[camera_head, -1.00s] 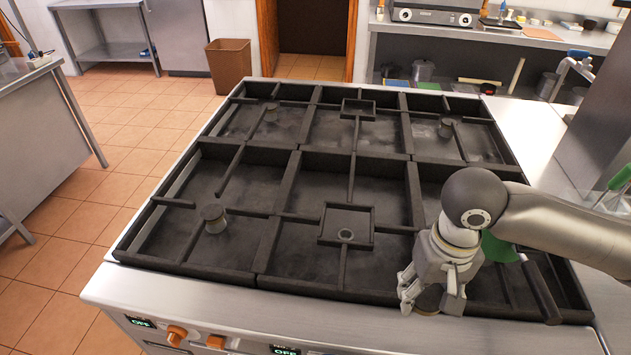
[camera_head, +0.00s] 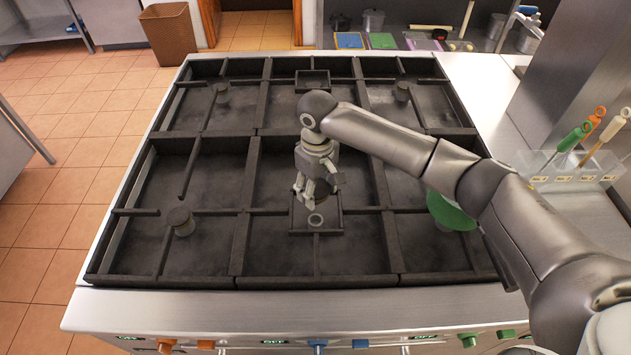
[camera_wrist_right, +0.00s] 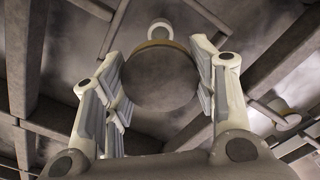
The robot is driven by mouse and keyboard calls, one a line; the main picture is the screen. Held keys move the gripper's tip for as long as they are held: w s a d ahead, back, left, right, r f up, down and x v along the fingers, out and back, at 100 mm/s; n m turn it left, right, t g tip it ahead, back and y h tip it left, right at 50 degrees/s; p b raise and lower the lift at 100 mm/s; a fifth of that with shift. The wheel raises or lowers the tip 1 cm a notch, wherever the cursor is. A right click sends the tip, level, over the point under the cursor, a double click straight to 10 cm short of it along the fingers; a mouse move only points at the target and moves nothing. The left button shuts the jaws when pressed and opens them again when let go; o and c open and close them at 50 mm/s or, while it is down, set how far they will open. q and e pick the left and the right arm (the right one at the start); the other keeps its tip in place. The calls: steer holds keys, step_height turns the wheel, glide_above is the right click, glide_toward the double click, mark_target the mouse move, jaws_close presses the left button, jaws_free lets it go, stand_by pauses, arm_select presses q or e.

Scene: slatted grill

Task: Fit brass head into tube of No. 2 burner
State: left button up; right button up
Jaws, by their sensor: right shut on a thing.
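The slatted grill (camera_head: 245,205) fills the middle of the head view. In its front middle bay, a small square frame surrounds the pale ring of an open tube (camera_head: 315,219). My right gripper (camera_head: 306,196) is above this frame, slightly behind the ring. It is shut on a dark round head (camera_wrist_right: 160,80) with a thin brass-coloured rim, seen between the fingers in the right wrist view. In that view the tube ring (camera_wrist_right: 160,30) shows just beyond the head's rim, so the two look apart. The exact height gap is unclear. My left gripper is not in view.
Capped burners stand at front left (camera_head: 180,220), back left (camera_head: 222,93) and back right (camera_head: 402,90). Dark bars cross around the tube. A green round thing (camera_head: 450,212) is partly hidden by my right arm. A clear caddy of handled tools (camera_head: 570,170) stands at right.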

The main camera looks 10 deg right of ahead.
steer(key=shift+w+a+f, duration=0.1)
steer(key=shift+w, duration=0.05)
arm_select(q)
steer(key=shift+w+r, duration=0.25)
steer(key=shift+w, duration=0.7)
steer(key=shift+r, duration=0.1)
arm_select(e)
steer(key=shift+p, duration=0.7)
step_height(320, 180, down, 2)
steer(key=shift+f+b, duration=0.2)
steer(key=shift+b, duration=0.2)
steer(key=shift+f+b, duration=0.85)
steer(key=shift+f, duration=1.5)
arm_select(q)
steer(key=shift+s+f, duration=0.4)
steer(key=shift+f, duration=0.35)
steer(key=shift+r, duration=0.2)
